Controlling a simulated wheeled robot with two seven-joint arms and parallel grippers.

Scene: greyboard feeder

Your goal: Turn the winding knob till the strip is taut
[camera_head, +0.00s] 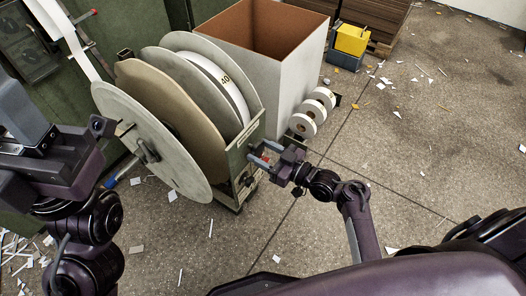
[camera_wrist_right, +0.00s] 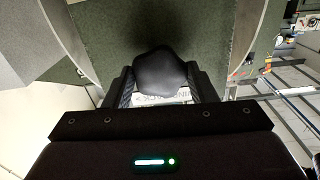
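The winding knob (camera_wrist_right: 162,72) is black and lobed, and in the right wrist view it sits between the fingers of my right gripper (camera_wrist_right: 162,90). Both fingers appear to press on its sides. In the head view my right gripper (camera_head: 265,154) is at the front right of the reel stand (camera_head: 243,160), and the knob is mostly hidden there. The white strip (camera_head: 77,45) runs down from the upper left toward the large reel (camera_head: 150,140); its lower end passes behind the reel's flange. My left gripper (camera_head: 98,130) is left of the reel, apart from it; its fingers are unclear.
A large open box (camera_head: 262,75) stands behind the reels. Small white rolls (camera_head: 312,112) sit beside it. A yellow bin (camera_head: 351,39) and a brown stack (camera_head: 378,15) are at the back. The floor on the right is open, with scattered paper scraps.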

